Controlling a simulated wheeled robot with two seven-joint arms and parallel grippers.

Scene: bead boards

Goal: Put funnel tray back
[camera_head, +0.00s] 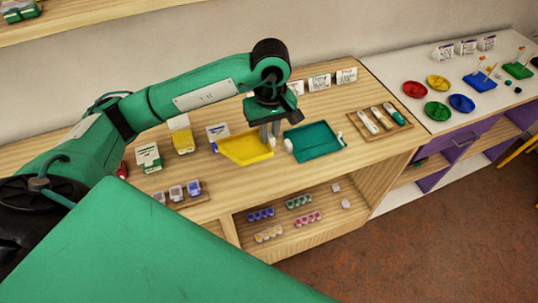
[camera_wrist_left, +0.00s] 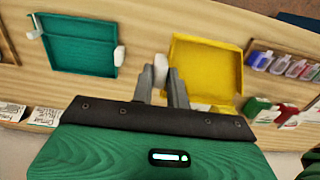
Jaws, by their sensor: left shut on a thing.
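A shallow yellow tray (camera_head: 244,150) with angled corners is on the wooden bench top in the head view; it also shows in the wrist view (camera_wrist_left: 204,68). My left gripper (camera_head: 270,137) points down at its right end. In the wrist view its fingers (camera_wrist_left: 161,88) are closed on the tray's white end knob (camera_wrist_left: 160,70). I cannot tell whether the tray is slightly lifted. A similar teal tray (camera_head: 313,141) with white end knobs lies just to the right, apart from the yellow one. My right gripper is not in view.
A wooden holder with scoop-like tools (camera_head: 381,119) lies right of the teal tray. Small bead jars (camera_head: 176,192) stand at the bench's front left. A white and green box (camera_head: 148,157) stands left of the yellow tray. Label cards line the back edge.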

